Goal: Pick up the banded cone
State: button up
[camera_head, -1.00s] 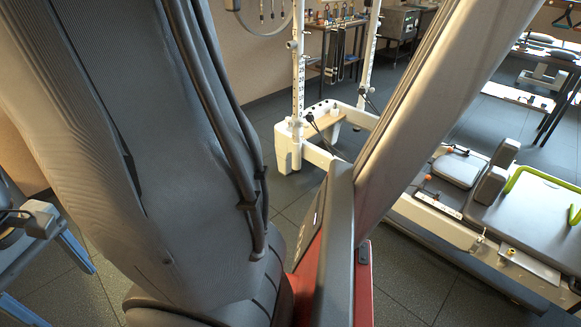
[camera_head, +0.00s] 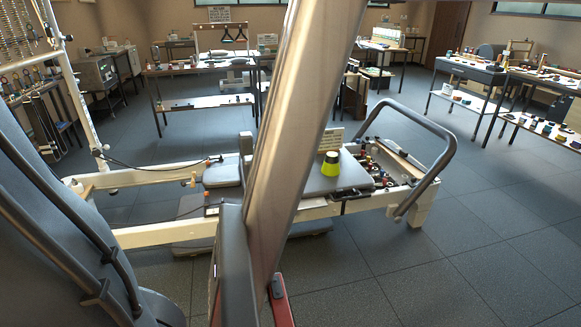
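A small yellow-green cone (camera_head: 329,183) with a dark band or top (camera_head: 331,158) stands upright on the grey padded platform (camera_head: 312,182) of the reformer, just right of the slanted metal column in the middle of the view. It is the only cone I can make out, and I take it for the banded cone. My gripper is not in view. Only larger parts of my own body show at the left and centre, and they hide part of the reformer.
The reformer's white frame (camera_head: 153,237) runs across the middle. A tray of small items (camera_head: 373,163) and a curved grey bar (camera_head: 437,127) lie right of the cone. Tables (camera_head: 471,72) with small objects stand behind. The floor (camera_head: 480,240) at front right is clear.

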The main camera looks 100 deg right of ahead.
aim_at(330, 167)
jog(key=z, duration=4.55)
jog(key=i, duration=1.15)
jog(key=z, duration=0.35)
jog(key=i, duration=1.05)
jog(key=u, duration=0.55)
jog(key=i, duration=0.5)
jog(key=u, duration=0.3)
